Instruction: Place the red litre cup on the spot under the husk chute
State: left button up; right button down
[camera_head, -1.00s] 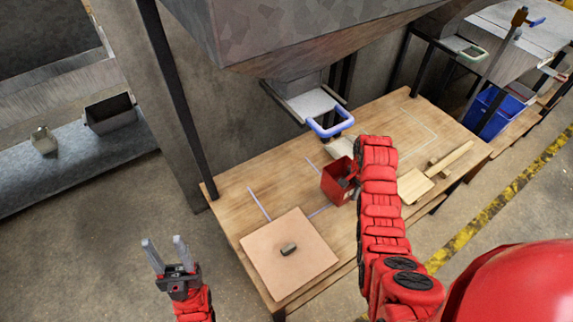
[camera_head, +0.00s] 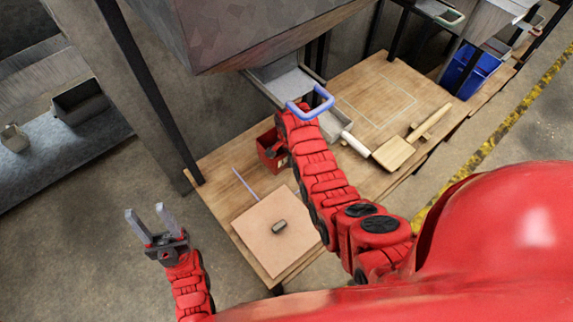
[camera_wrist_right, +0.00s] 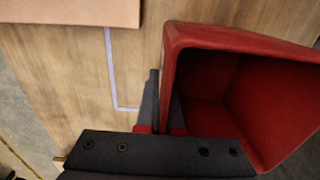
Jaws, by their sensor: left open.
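The red litre cup (camera_head: 266,152) is above the wooden table, partly behind my right arm; it also shows, open-mouthed, in the right wrist view (camera_wrist_right: 245,95). My right gripper (camera_wrist_right: 164,100) has one finger on each side of the cup's wall, pinching it. The head view hides this gripper. A lilac outline (camera_head: 245,185) marks the table beside the cup; a corner of it shows left of the cup in the wrist view (camera_wrist_right: 111,75). I cannot tell if the cup touches the table. My left gripper (camera_head: 147,222) is open and empty, left of the table.
A grey hopper (camera_head: 240,35) overhangs the table, with a blue-handled slide (camera_head: 312,101) below it. A tan board (camera_head: 270,250) bears a small dark block (camera_head: 279,227). A wooden scoop (camera_head: 395,152) and a pale outlined rectangle (camera_head: 375,85) lie to the right.

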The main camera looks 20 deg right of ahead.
aim_at(286, 167)
jog(key=shift+a+f, duration=0.1)
jog(key=shift+a, duration=0.45)
jog(key=shift+f+p, duration=0.4)
jog(key=shift+f, duration=0.5)
jog(key=shift+d+f, duration=0.1)
jog(key=shift+f, duration=0.7)
jog(key=shift+f, duration=0.25)
jog(key=c, duration=1.1)
grip_release()
jog(key=shift+r, duration=0.1)
jog(key=shift+o, duration=0.2)
jog(key=shift+r, duration=0.1)
